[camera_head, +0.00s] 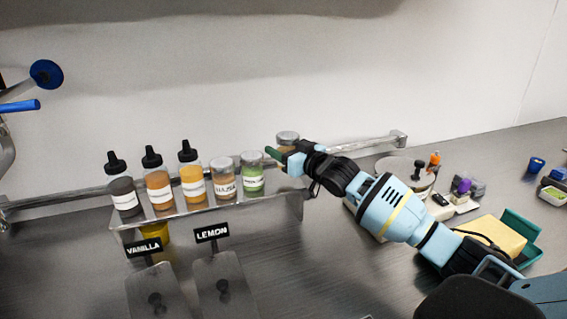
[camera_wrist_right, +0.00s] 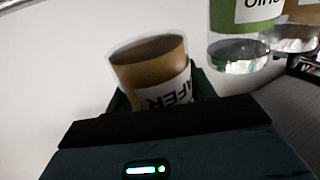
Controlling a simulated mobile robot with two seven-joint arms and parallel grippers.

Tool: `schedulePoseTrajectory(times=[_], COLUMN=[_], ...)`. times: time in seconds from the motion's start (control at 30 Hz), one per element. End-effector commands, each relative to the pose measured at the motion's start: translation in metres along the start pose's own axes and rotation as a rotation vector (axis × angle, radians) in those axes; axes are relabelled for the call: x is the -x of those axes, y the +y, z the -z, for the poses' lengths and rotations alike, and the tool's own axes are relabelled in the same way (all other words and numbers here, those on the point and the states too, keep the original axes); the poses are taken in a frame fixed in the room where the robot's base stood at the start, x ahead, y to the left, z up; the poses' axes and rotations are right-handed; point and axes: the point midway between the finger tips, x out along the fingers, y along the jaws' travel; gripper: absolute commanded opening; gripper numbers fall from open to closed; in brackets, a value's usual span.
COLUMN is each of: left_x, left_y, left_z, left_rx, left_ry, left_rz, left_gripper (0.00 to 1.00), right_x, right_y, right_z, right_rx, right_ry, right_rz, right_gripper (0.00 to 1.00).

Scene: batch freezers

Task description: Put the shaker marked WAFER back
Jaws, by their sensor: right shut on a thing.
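The shaker marked WAFER (camera_wrist_right: 148,68) shows in the right wrist view, a clear jar with brown contents and a white label reading "AFER". My right gripper (camera_wrist_right: 155,100) is shut on it. In the head view the right gripper (camera_head: 279,155) is at the right end of the rack (camera_head: 290,205), and the shaker's grey top (camera_head: 287,137) shows behind it. Whether the shaker touches the rack is hidden. The green-filled shaker (camera_head: 252,174) stands just left of it on the rack, and also shows in the wrist view (camera_wrist_right: 240,50). My left gripper is not in view.
On the rack, left of the green shaker, stand a brown shaker (camera_head: 223,180) and dropper-topped bottles (camera_head: 191,180). VANILLA (camera_head: 144,248) and LEMON (camera_head: 212,233) signs stand in front. At right are a scale (camera_head: 405,168), a yellow block (camera_head: 492,240) and small cups (camera_head: 536,165).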

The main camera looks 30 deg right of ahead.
Motion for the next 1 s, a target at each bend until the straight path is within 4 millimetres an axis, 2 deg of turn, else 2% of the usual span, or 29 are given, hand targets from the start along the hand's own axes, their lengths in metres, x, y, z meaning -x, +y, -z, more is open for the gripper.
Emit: schedulePoseTrajectory(times=[0.23, 0.5, 0.9, 0.93, 1.0], left_x=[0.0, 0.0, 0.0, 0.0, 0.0], left_y=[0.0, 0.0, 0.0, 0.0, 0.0], left_z=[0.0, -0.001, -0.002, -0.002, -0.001], left_rx=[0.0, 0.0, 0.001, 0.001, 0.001], left_ry=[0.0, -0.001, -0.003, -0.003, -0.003], left_rz=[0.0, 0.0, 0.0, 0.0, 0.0], left_gripper=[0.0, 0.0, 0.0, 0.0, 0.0], right_x=[0.0, 0.0, 0.0, 0.0, 0.0], right_y=[0.0, 0.0, 0.0, 0.0, 0.0], right_z=[-0.005, -0.037, -0.042, -0.042, -0.042], right_rx=[0.0, 0.0, 0.0, 0.0, 0.0], right_ry=[0.002, 0.002, 0.001, 0.001, 0.001], right_rz=[0.001, 0.0, 0.001, 0.001, 0.001], right_gripper=[0.3, 0.3, 0.3, 0.57, 0.66])
